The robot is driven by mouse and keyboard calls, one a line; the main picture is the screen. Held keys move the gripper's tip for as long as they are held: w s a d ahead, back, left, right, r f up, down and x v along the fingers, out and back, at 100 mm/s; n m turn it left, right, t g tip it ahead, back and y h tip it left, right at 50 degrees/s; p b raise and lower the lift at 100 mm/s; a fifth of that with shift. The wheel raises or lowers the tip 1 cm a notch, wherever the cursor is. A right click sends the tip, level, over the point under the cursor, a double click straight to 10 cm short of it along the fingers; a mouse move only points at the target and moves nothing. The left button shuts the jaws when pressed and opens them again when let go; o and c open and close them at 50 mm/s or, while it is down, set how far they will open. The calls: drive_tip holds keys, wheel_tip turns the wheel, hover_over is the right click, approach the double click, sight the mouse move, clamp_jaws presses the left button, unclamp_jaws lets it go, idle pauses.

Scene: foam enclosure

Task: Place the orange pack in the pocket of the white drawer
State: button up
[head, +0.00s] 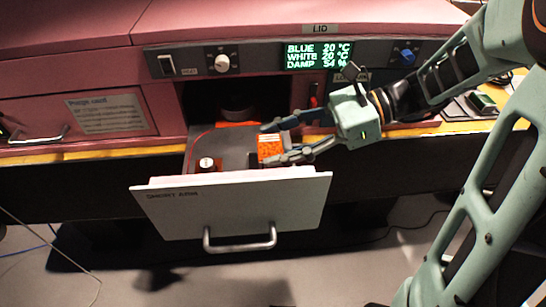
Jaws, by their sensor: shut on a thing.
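The white drawer (236,205) is pulled out, its front panel with a metal handle facing me. The orange pack (270,145) shows between the two fingers of my gripper (274,142), above the grey inside of the drawer. My gripper is shut on the pack and reaches in from the right. Whether the pack touches the drawer floor cannot be told. The pocket cannot be made out clearly; the front panel and fingers hide part of the drawer's inside.
A small cylinder with a white top (206,164) stands in the drawer, left of the pack. Behind is the pink enclosure with a control panel (300,57) above the dark opening. A closed compartment with a handle (40,137) is at left. Cables lie on the floor.

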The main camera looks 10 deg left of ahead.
drive_tip(key=f, duration=0.2)
drive_tip(key=a+f, duration=0.1)
drive_tip(key=shift+f+b, duration=0.4)
drive_tip(key=shift+f, duration=0.15)
drive_tip(key=shift+f, duration=0.2)
drive_tip(key=o, duration=1.2)
drive_tip(key=shift+c, duration=0.2)
drive_tip(key=shift+r, duration=0.2)
drive_tip(key=p+v, duration=0.1)
drive_tip(key=v, duration=1.1)
